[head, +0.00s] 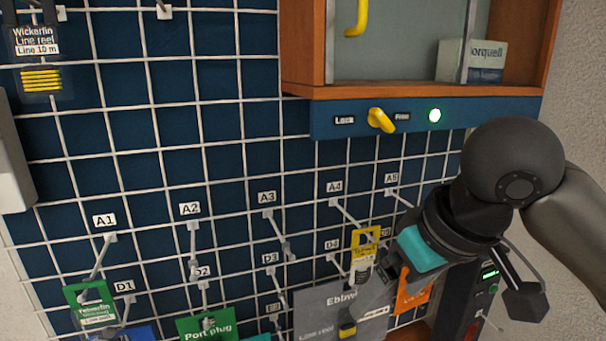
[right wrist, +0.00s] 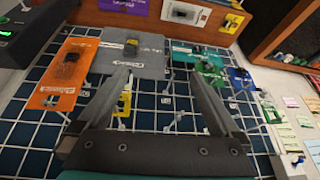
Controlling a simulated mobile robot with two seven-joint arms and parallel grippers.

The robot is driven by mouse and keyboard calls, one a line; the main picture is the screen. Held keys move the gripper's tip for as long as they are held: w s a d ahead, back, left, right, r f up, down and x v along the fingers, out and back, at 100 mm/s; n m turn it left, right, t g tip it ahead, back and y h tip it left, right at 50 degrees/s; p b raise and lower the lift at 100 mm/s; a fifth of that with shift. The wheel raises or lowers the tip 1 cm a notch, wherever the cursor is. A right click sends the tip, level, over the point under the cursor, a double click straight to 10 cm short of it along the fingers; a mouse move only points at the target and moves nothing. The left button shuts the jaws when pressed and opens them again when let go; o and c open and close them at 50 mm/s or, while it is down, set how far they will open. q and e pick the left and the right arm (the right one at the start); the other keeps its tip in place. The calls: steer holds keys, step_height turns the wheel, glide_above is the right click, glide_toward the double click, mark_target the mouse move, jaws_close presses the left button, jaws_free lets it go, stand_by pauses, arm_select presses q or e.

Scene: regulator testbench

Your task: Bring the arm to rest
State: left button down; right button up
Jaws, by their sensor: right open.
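My right arm comes in from the right in the head view. Its gripper (head: 384,288) points down and left at the lower pegs of the wire grid, beside a small yellow-topped pack (head: 366,243) hanging below A4. In the right wrist view the gripper (right wrist: 160,76) has its two grey fingers wide apart. Nothing is clamped between them. A yellow item (right wrist: 124,103) shows near the left finger; I cannot tell whether they touch. My left gripper is not in view.
The wire grid (head: 196,120) has long protruding pegs. A large grey pack (head: 322,310), an orange pack (head: 412,294) and green packs (head: 92,304) hang low.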

steer(key=s+a+f+y, duration=0.1)
steer(key=s+a+f, duration=0.1)
steer(key=f, duration=0.6)
steer(key=s+a+f+y, duration=0.1)
steer(key=a+f, duration=0.2)
steer(key=f, duration=0.5)
steer(key=s+d+f+m+h, duration=0.35)
steer(key=s+d+f, duration=0.65)
steer(key=s+f, duration=0.45)
step_height(320, 180, down, 33)
steer(key=s+g+b, duration=0.2)
steer(key=b, duration=0.9)
arm_select(q)
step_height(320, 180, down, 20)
steer(key=b, duration=0.9)
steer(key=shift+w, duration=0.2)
arm_select(e)
steer(key=s+d+f, duration=0.1)
steer(key=s+f, duration=0.6)
steer(key=f, duration=0.4)
steer(key=s+d+f+g, duration=0.1)
steer(key=s+f, duration=0.6)
steer(key=f, duration=0.4)
steer(key=shift+s+d+n+h, duration=0.4)
steer(key=shift+n+h, duration=0.05)
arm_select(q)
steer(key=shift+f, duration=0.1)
